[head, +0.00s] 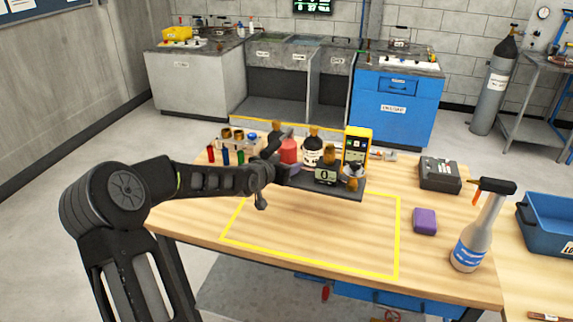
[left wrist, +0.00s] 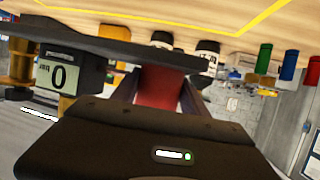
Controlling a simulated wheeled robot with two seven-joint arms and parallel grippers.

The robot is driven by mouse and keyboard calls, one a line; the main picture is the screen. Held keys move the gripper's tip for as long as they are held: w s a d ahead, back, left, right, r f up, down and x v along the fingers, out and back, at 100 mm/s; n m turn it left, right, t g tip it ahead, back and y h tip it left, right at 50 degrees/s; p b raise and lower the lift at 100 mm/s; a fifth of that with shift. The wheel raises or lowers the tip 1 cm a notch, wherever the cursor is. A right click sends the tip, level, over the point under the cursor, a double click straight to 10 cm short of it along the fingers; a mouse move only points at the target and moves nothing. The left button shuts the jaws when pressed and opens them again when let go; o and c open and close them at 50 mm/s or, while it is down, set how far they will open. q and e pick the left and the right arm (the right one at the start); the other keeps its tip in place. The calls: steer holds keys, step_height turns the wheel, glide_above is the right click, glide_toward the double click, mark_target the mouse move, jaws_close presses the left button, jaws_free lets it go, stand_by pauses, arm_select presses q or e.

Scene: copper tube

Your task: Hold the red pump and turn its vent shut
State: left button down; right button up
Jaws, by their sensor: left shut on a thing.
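The red pump (head: 289,150) is at the back of the wooden table, partly hidden by my left gripper (head: 277,157). My left gripper is shut on its red body, which shows between the fingers in the left wrist view (left wrist: 158,88). A dark plate or base (head: 345,190) beside it bears a display (head: 325,176) reading 0, also in the left wrist view (left wrist: 58,76). Brass-coloured fittings (head: 330,154) stand by the display. I cannot tell which part is the vent or how it is set. My right gripper is not in view.
A yellow meter (head: 357,145), a dark bottle (head: 312,148) and several small coloured tubes (head: 226,157) stand around the pump. A black case (head: 440,174), purple block (head: 425,221) and spray bottle (head: 478,235) are at right. The yellow-outlined table area (head: 310,235) is mostly clear.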

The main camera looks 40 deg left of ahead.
mark_target(286, 199)
arm_select(q)
steer(key=shift+w+f+b, duration=0.15)
steer(key=shift+f+b, duration=3.6)
steer(key=shift+f, duration=0.8)
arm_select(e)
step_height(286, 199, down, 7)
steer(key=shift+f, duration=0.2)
arm_select(q)
steer(key=shift+f, duration=0.1)
steer(key=shift+s+f, duration=0.25)
steer(key=shift+f, duration=0.15)
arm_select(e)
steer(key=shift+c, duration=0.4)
